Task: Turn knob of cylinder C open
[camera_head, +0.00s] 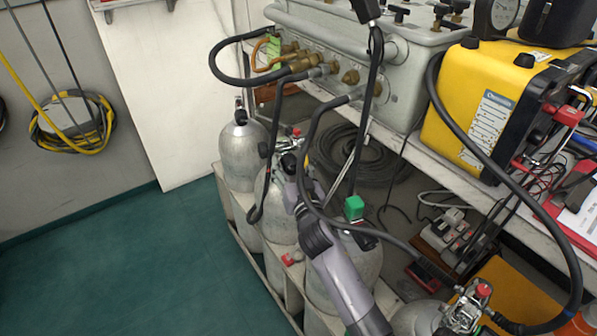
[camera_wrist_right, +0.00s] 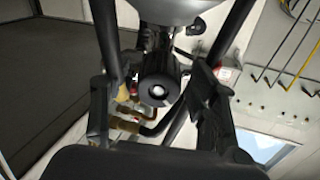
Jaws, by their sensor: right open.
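Several silver gas cylinders stand in a row, among them a far one (camera_head: 241,155), a second (camera_head: 275,215) and a third (camera_head: 348,262). No letter is readable, so I cannot tell which is cylinder C. My right gripper (camera_head: 288,163) is at the valve of the second cylinder, partly hidden by hoses and its own arm. In the right wrist view my right gripper (camera_wrist_right: 155,85) is open. A round black knob (camera_wrist_right: 158,90) with a bright centre shows between its fingers; contact cannot be told. My left gripper is not in view.
Black hoses (camera_head: 313,150) hang from the grey panel box (camera_head: 400,85) around my right arm. A yellow unit (camera_head: 490,105) sits on the shelf at right. A green cap (camera_head: 354,207) is close beside my arm. The green floor (camera_head: 130,265) at left is clear.

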